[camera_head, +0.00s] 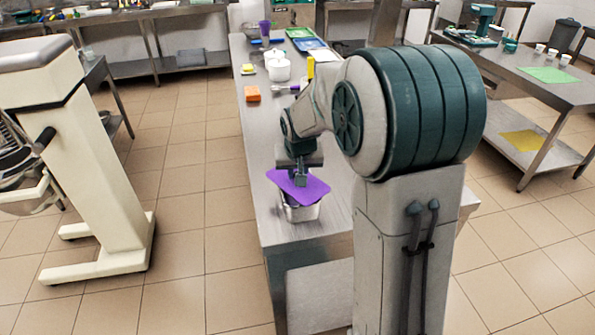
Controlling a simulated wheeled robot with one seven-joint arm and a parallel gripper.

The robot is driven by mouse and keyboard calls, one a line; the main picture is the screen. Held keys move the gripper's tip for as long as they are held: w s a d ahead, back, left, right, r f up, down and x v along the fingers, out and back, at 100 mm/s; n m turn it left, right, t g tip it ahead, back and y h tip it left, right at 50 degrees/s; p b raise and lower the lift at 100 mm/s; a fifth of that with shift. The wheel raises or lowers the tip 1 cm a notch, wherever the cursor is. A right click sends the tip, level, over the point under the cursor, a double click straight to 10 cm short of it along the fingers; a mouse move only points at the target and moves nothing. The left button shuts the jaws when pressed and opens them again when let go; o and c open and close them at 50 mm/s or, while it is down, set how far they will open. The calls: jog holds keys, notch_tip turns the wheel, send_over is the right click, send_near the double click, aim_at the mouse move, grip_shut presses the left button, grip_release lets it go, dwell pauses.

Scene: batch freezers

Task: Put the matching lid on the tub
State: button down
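A steel tub (301,212) stands near the front end of the long steel table. A flat purple lid (313,190) is over the tub and tilted, so its rim does not look level with the tub's. My gripper (299,182) points down at the lid's middle and appears to hold it from above. The fingertips are small here and partly hidden against the lid. I cannot tell whether the lid touches the tub's rim.
An orange block (252,93) and white containers (279,69) stand farther back on the steel table (262,140). Trays (308,43) lie at its far end. A cream machine (100,190) stands to the left, with open tiled floor between. Another table (520,75) is at right.

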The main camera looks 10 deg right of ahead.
dwell(0.9)
jog(key=c, duration=0.7)
grip_release()
jog(key=shift+r+p, duration=2.05)
jog(key=shift+r, duration=1.4)
grip_shut()
